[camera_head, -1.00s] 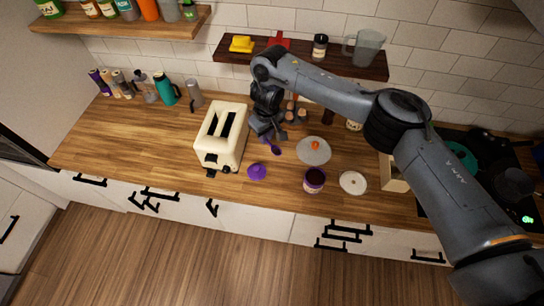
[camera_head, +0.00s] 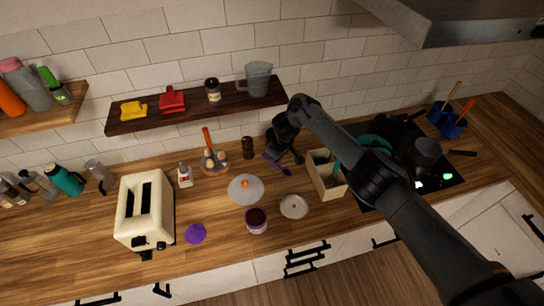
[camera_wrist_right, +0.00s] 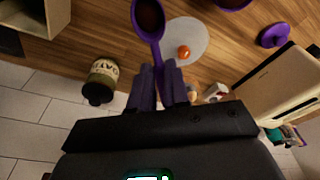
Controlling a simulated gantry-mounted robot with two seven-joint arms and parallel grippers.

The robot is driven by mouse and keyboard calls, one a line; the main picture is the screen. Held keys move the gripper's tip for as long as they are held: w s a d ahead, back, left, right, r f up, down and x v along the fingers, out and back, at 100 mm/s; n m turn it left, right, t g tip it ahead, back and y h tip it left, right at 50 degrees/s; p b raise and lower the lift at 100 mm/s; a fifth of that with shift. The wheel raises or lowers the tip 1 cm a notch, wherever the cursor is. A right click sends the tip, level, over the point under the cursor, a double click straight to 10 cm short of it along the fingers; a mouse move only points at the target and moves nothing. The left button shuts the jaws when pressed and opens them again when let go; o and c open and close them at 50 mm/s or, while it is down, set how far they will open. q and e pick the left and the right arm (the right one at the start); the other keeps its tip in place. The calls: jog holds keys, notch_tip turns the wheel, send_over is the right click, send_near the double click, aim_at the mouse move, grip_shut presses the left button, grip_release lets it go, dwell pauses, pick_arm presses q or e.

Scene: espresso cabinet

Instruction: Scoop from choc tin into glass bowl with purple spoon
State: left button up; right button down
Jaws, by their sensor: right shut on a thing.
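My right gripper (camera_head: 276,156) is shut on the handle of the purple spoon (camera_head: 282,169), held above the counter behind the round white dish. The right wrist view shows the spoon's bowl (camera_wrist_right: 149,18) with dark brown matter in it, between the closed fingers (camera_wrist_right: 158,80) and the top edge. The open choc tin (camera_head: 256,220), with purple label and dark contents, stands near the counter's front. Its rim shows in the wrist view (camera_wrist_right: 232,3). A shallow round whitish dish (camera_head: 293,206) is right of the tin; I cannot tell if it is the glass bowl. My left gripper is out of view.
A grey lid with orange knob (camera_head: 245,188) lies behind the tin, and a purple lid (camera_head: 195,233) to its left. A cream toaster (camera_head: 144,212) stands left. A wooden box (camera_head: 326,176) stands right of the dish. An oats jar (camera_wrist_right: 102,78) shows in the wrist view.

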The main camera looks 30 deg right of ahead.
aim_at(281, 167)
jog(key=shift+s+d+f, duration=0.15)
jog(key=shift+d+f, duration=0.1)
jog(key=shift+f, duration=0.15)
jog(key=shift+s+f+t, duration=0.15)
jog(key=shift+f+t, duration=0.25)
jog(key=shift+f, duration=0.95)
jog(key=shift+r, duration=0.15)
jog(key=shift+r+t+y+p, duration=0.1)
jog(key=shift+t+y+p, duration=0.2)
jog(key=shift+p, duration=0.15)
jog(key=shift+s+d+t+p, duration=0.15)
jog(key=shift+s+t+p, duration=0.15)
jog(key=shift+p, duration=0.6)
jog(key=shift+s+d+t+y+p, duration=0.1)
jog(key=shift+s+t+y+p, duration=0.25)
jog(key=shift+t+p, duration=0.25)
jog(key=shift+w+f, duration=0.1)
jog(key=shift+f, duration=0.1)
